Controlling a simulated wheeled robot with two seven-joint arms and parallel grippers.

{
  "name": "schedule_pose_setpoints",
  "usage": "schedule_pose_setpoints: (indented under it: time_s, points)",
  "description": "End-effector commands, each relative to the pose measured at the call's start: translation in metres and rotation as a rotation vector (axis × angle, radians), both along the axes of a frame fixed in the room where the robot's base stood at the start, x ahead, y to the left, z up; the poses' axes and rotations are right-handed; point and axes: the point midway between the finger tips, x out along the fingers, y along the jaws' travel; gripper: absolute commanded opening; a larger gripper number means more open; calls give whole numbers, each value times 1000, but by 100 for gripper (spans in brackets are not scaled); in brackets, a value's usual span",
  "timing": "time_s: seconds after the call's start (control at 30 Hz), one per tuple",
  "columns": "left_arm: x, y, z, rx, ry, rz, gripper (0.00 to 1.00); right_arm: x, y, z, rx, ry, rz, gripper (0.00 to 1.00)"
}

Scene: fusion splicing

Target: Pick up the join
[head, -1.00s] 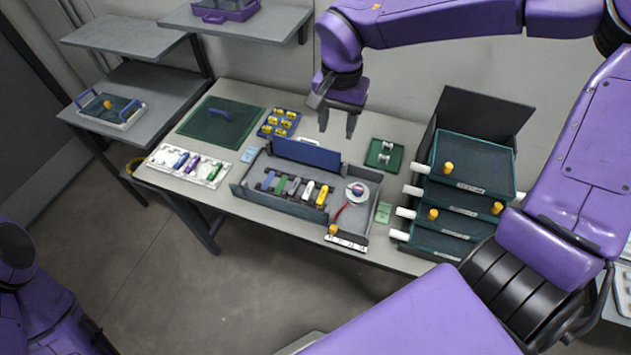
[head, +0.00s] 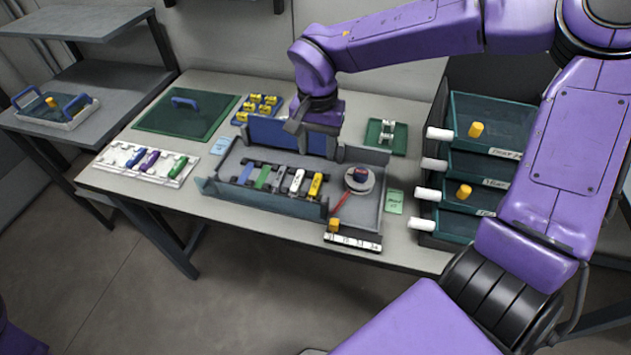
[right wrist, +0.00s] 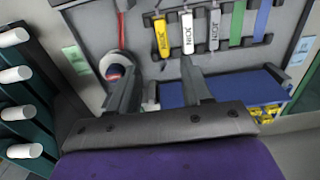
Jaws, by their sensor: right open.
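My right gripper (head: 314,130) is open above the back of the grey tray (head: 372,219), by its blue upright panel (head: 275,133). In the right wrist view its two fingers (right wrist: 158,82) are apart, with nothing clearly held between them. The tray holds a row of blue, green, grey, white and yellow pieces (head: 277,179) and a round white spool (head: 358,180) with a red and blue top. I cannot tell which thing is the join. My left gripper is out of view.
A drawer stack (head: 465,165) with white handles stands at right. A green tray (head: 374,137) with white parts sits behind. A yellow-piece holder (head: 258,108), green mat (head: 160,118) and white rack (head: 140,165) lie left. The table's front left is bare.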

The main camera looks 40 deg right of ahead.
Motion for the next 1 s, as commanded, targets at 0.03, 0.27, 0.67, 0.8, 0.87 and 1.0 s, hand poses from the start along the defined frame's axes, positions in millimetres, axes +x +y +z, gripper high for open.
schedule_pose_setpoints:
  time_s: [0.03, 0.27, 0.67, 0.8, 0.87, 1.0]
  points:
    - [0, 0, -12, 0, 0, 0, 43, 0, 0, -12, -1, -1, 1, 49]
    - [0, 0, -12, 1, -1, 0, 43, 0, 1, -48, -2, 4, 3, 49]
    - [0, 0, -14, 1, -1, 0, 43, 6, -1, -107, -3, 4, 3, 49]
    - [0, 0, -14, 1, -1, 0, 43, 7, -1, -114, 0, 0, 3, 49]
    - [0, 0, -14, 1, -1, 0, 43, 7, -1, -113, 1, -1, 3, 49]
    - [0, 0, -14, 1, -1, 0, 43, 7, -1, -113, 1, -1, 3, 33]
